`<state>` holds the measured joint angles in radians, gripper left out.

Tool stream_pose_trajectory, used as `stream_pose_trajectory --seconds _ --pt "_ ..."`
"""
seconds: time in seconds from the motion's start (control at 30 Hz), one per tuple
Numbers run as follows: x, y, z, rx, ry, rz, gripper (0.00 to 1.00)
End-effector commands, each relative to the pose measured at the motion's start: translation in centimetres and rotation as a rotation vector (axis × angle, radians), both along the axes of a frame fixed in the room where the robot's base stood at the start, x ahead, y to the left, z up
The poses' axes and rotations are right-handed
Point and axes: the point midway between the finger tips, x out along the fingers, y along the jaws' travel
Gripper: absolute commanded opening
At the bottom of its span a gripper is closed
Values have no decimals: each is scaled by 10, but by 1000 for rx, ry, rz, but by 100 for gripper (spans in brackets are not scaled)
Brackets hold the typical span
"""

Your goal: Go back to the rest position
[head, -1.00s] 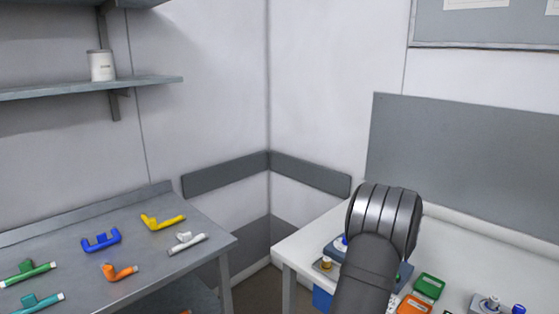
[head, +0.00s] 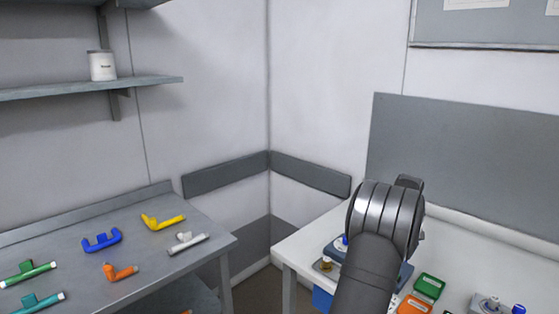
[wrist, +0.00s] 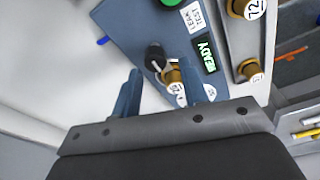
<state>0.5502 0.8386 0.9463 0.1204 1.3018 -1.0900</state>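My gripper (wrist: 160,72) shows in the wrist view with its two blue fingers spread apart and nothing clasped between them. Beyond the fingertips lies a blue-grey leak test panel (wrist: 143,25) with a lit green READY display (wrist: 206,53). A brass fitting (wrist: 172,76) and a black knob (wrist: 155,57) on that panel appear in the gap between the fingers. In the head view my dark arm covers the gripper and part of the white bench (head: 300,243).
A grey table (head: 150,255) at left bears several coloured pipe-like parts, among them a yellow one (head: 163,221) and a blue one (head: 101,240). Green (head: 429,286) and orange (head: 413,305) bins stand right of my arm. A shelf (head: 150,80) holds a white jar (head: 103,66).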

Motion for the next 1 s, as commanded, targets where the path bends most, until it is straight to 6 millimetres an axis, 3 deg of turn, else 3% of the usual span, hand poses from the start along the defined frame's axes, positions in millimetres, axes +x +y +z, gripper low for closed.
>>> stream_pose_trajectory --seconds 0.2,1.0 --pt "0 0 -43 1 1 -9 40" --pt "2 1 -40 -1 0 -606 40"
